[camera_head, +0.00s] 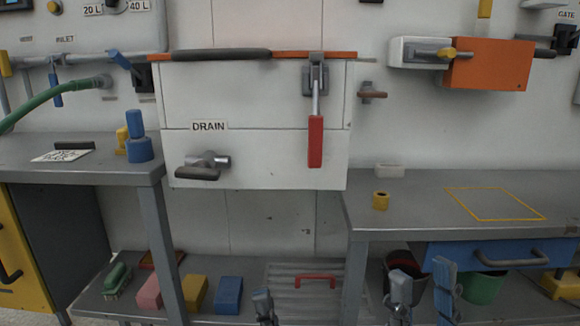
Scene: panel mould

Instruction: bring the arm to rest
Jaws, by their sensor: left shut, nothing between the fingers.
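My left gripper (263,300) shows at the bottom middle, in front of the lower shelf. Its fingertips are together and hold nothing. My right gripper (422,285) is at the bottom right, below the right bench, with two grey-blue fingers standing apart. Nothing shows between them. Most of both arms is below the picture edge and hidden.
The left bench (80,175) holds a blue knob-shaped piece (138,140). The low shelf (140,303) holds several blocks. The drain panel (255,155) has a red-handled lever (315,140).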

